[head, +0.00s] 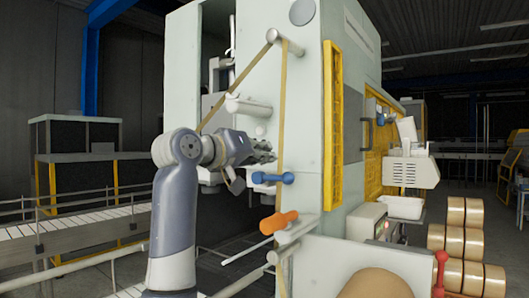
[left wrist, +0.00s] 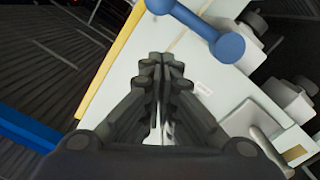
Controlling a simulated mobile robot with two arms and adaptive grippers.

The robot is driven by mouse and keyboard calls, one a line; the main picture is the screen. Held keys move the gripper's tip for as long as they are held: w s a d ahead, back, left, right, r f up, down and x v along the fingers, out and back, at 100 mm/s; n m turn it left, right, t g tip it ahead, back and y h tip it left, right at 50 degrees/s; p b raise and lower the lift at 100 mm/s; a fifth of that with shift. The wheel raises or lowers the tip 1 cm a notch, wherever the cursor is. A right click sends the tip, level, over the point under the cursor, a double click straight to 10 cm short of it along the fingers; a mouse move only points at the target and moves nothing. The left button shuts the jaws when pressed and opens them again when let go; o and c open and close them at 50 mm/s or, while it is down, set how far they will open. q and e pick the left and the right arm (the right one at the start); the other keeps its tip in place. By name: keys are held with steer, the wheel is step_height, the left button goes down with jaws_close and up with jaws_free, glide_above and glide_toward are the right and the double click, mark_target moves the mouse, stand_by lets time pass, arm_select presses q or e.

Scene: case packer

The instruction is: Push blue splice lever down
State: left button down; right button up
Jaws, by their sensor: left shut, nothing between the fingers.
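The blue splice lever (head: 273,178) sticks out from the front of the pale case packer (head: 300,120), just above an orange lever (head: 279,221). In the left wrist view the blue lever (left wrist: 198,22) shows as a bar with rounded ends at the top, beyond my fingertips. My left gripper (head: 272,154) is shut and empty, a little above the blue lever in the head view. In the left wrist view my left gripper (left wrist: 160,60) has its fingers together, and a gap shows between them and the lever. My right gripper is not in view.
A tan tape strip (head: 281,110) runs down the machine past the rollers (head: 247,105). A yellow guard (head: 333,130) lines the machine's edge. A large tape roll (head: 375,285) sits low in front, with a red knob (head: 440,258) to its right. A conveyor (head: 70,235) stands at left.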

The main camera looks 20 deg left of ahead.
arm_select(q)
steer(key=b+v, duration=0.5)
steer(key=v, duration=0.5)
steer(key=shift+a+r, duration=0.3)
steer(key=shift+r, duration=0.1)
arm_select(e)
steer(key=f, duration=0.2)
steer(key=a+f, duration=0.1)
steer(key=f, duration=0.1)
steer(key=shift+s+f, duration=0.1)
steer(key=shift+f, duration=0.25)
arm_select(q)
steer(key=shift+d, duration=0.15)
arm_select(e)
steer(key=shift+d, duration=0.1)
